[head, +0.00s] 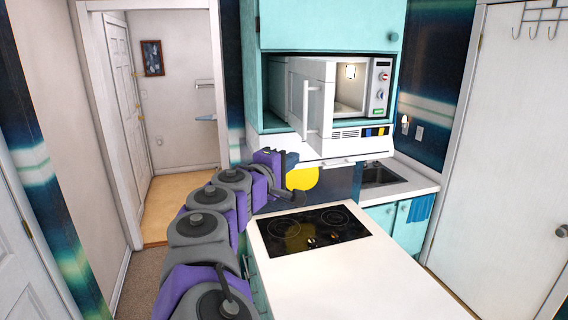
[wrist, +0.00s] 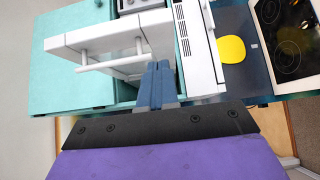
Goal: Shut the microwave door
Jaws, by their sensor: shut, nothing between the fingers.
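The white microwave (head: 349,90) sits in a teal cabinet niche above the stove, with its door (head: 318,75) standing open. The lit interior shows to the right of the door. The door's vertical bar handle (head: 307,108) faces out at the left. My gripper (head: 292,161) is below the door and handle in the head view. In the wrist view its blue fingers (wrist: 157,68) are shut together and empty. There the open door (wrist: 75,42) and its handle (wrist: 112,60) lie left of the fingers. Whether the fingers touch the door I cannot tell.
A white vented hood (head: 335,143) is under the microwave; it also shows right of the fingers in the wrist view (wrist: 198,45). A yellow round thing (head: 302,177) is behind the black cooktop (head: 312,230). A sink (head: 380,174) is at the right. The white counter is clear in front.

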